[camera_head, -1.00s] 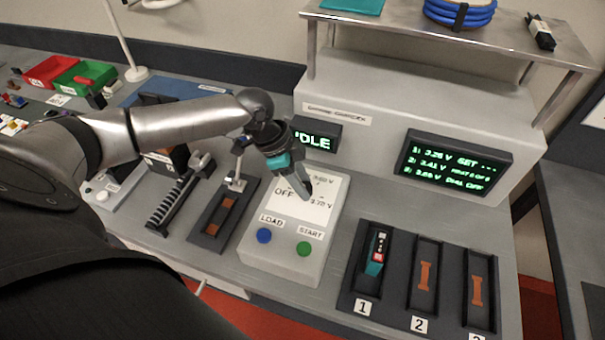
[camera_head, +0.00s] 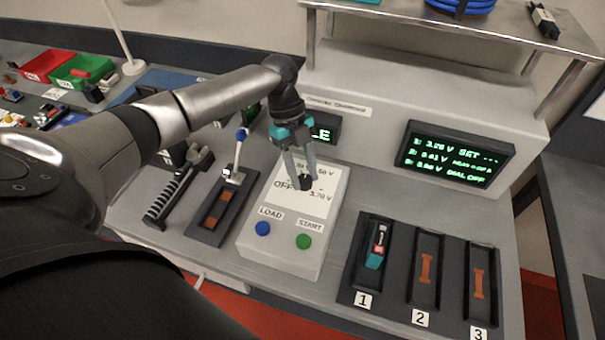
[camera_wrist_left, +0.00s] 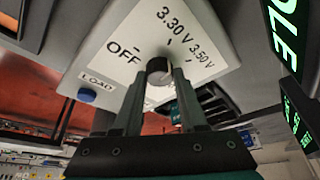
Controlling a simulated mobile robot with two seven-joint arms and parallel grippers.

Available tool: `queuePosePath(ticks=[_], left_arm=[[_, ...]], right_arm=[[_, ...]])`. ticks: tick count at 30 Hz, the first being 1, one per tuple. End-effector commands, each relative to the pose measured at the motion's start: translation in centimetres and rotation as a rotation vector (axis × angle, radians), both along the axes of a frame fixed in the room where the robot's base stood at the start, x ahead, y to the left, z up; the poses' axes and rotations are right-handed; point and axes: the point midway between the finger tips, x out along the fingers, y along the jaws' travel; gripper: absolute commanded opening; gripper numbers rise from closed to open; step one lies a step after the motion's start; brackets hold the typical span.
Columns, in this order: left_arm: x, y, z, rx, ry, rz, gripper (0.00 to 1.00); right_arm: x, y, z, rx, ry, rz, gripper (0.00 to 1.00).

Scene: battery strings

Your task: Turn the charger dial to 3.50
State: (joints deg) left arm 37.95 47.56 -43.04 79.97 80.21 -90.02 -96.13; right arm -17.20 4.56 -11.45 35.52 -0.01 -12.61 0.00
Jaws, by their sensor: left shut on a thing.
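The charger (camera_head: 285,252) is a pale box with a white dial plate, a blue LOAD button (camera_head: 263,228) and a green START button (camera_head: 303,241). My left gripper (camera_head: 304,180) points down over the plate, its fingers shut on the dark dial knob (camera_wrist_left: 158,66). In the left wrist view the knob sits between the fingertips, with OFF to its left, 3.30 V above and 3.50 V to its right. The pointer direction is unclear. The green-text screen (camera_head: 453,153) shows SET with dashes and DIAL OFF. My right gripper is out of view.
A black tray with numbered slots (camera_head: 398,275) stands right of the charger, with a teal battery (camera_head: 376,247) in slot 1. A lever fixture (camera_head: 212,212) stands close on the left. A metal shelf (camera_head: 410,12) overhangs behind.

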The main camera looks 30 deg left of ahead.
Motion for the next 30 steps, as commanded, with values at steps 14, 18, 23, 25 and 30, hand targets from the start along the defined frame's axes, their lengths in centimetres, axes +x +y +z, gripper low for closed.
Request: queuePosePath(ticks=[14,18,23,25,30], left_arm=[[0.3,-0.3,-0.1,-0.001,-0.001,-0.422,0.00],[0.2,-0.3,-0.1,0.001,-0.001,-0.511,0.00],[0.3,-0.3,-0.1,0.001,0.000,-0.583,0.00],[0.3,-0.3,-0.1,0.001,0.000,-0.605,0.00],[0.3,-0.3,-0.1,0.001,-0.001,-0.636,0.00]], right_arm=[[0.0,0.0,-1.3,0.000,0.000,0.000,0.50],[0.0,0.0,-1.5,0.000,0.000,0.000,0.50],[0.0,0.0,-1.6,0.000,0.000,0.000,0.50],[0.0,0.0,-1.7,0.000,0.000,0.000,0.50],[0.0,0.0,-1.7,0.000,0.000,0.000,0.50]])
